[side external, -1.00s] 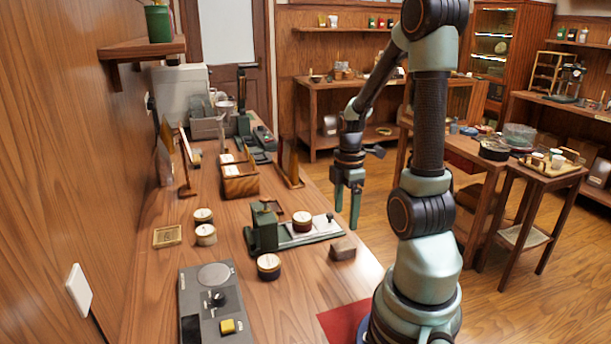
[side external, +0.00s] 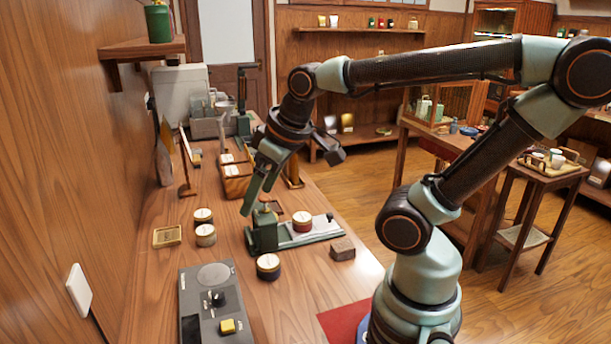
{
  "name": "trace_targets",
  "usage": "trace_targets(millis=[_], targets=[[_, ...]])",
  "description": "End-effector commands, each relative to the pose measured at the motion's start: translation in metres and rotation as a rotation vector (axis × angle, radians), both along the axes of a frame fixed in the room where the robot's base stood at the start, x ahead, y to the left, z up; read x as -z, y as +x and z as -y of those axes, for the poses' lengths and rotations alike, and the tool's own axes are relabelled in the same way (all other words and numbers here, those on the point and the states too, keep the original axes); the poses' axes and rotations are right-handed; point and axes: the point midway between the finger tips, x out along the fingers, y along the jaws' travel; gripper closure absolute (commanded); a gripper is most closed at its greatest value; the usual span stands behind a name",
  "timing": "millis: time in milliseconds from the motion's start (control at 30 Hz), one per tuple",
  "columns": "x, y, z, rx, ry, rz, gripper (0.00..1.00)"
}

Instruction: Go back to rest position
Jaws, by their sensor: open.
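My gripper (side external: 257,198) points down and to the left over the wooden table (side external: 150,290). Its fingers are open, with nothing seen between them. The fingertips appear just above and left of the green press (side external: 263,230); the height gap between them is hard to tell. My arm reaches across from the base at the right.
Round tins (side external: 268,267) and (side external: 205,235) and a small wooden tray (side external: 167,237) stand on the table. A brown block (side external: 342,248) lies near its right edge. A grey scale (side external: 215,305) is in front. A wooden box (side external: 235,180) stands behind the press. The left wall is close.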

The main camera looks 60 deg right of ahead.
Motion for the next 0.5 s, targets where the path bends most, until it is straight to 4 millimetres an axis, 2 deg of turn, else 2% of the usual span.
trace_targets(millis=[33,133,500], targets=[[-0.004,-0.001,-0.009,0.012,0.021,0.02,0.16],[-0.007,-0.002,-0.018,0.043,0.053,0.037,0.16],[-0.008,-0.002,-0.019,0.055,0.061,0.04,0.16]])
